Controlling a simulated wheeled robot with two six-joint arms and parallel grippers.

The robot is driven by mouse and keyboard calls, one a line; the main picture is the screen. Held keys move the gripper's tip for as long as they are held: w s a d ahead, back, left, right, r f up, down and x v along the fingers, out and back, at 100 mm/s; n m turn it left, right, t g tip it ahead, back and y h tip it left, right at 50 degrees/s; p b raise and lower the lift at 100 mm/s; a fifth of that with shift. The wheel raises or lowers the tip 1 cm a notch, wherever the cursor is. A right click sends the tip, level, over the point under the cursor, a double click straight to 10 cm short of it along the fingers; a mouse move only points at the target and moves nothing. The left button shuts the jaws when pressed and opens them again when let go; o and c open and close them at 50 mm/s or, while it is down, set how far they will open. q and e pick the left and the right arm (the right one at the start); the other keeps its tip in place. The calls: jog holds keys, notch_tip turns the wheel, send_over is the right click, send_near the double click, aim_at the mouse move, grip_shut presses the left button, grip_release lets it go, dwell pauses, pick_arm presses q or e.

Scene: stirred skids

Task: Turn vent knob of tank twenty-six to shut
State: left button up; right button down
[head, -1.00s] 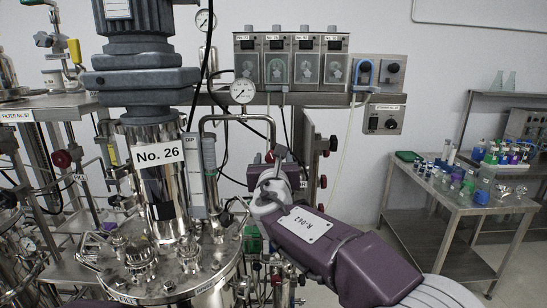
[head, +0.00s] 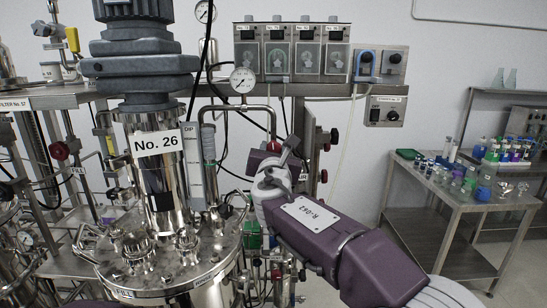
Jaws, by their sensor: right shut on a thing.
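Tank twenty-six (head: 157,185) stands left of centre, a shiny steel vessel with a "No. 26" label (head: 157,143) below its grey motor. A bent steel pipe (head: 238,107) arches right from its lid beneath a round gauge (head: 242,80). A red knob (head: 273,146) shows at the pipe's lower right end, partly hidden by my right gripper (head: 278,154). My right gripper is shut on this knob; the fingertips and contact are hard to make out. I cannot read the knob's setting. My left gripper is out of view.
A steel frame with dark red knobs (head: 334,136) stands just right of my gripper. Pump units (head: 293,50) hang behind. A steel bench (head: 470,196) with bottles is at the right. Other piping crowds the left.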

jog(key=m+b, duration=0.1)
jog(key=m, duration=0.1)
jog(key=m+b, duration=0.2)
jog(key=shift+f+m, duration=0.2)
jog(key=shift+m, duration=0.2)
jog(key=m+b, duration=0.3)
jog(key=m, duration=0.2)
jog(key=m+b, duration=0.2)
jog(key=m, duration=0.3)
jog(key=shift+m, duration=0.4)
jog(key=shift+m+b, duration=0.65)
jog(key=shift+m, duration=1.25)
jog(key=shift+r, duration=0.1)
jog(key=c, duration=0.9)
grip_release()
